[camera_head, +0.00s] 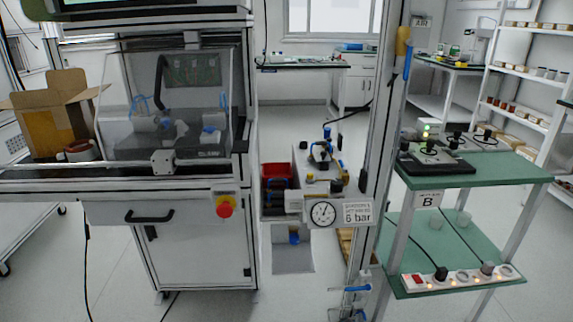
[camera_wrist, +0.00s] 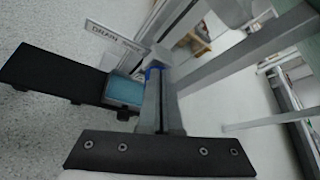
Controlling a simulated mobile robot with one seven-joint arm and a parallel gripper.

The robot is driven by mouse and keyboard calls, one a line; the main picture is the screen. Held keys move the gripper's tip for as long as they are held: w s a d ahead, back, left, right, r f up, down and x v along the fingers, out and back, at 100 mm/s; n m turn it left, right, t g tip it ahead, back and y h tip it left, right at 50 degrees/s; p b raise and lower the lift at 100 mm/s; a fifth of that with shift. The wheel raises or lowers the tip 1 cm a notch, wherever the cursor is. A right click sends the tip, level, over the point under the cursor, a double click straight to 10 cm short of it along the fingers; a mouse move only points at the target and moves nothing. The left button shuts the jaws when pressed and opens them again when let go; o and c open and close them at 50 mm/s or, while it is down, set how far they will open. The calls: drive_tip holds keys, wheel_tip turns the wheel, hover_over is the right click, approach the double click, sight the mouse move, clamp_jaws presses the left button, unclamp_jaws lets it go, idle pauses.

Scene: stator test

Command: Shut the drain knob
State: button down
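In the wrist view my gripper (camera_wrist: 160,82) shows as two grey fingers lying close together, reaching up from a dark bar with screws. A small blue part (camera_wrist: 153,73), perhaps the drain knob, shows right at the fingertips, mostly hidden. I cannot tell whether the fingers touch it. A sign reading DRAIN (camera_wrist: 106,34) stands just beyond, up and to the left. In the head view a blue handle (camera_head: 356,289) sits low on the post, possibly the drain knob. My gripper does not show there.
In the wrist view a long black piece (camera_wrist: 45,75) with a blue-topped block (camera_wrist: 126,88) lies left of the fingers. In the head view a pressure gauge (camera_head: 323,213) is on the post, and a green shelf unit (camera_head: 460,282) stands to its right.

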drive_tip(key=shift+d+r, duration=0.15)
drive_tip(key=shift+d, duration=0.45)
drive_tip(key=shift+r, duration=0.4)
drive_tip(key=s+p, duration=0.2)
drive_tip(key=s, duration=0.4)
idle(0.5)
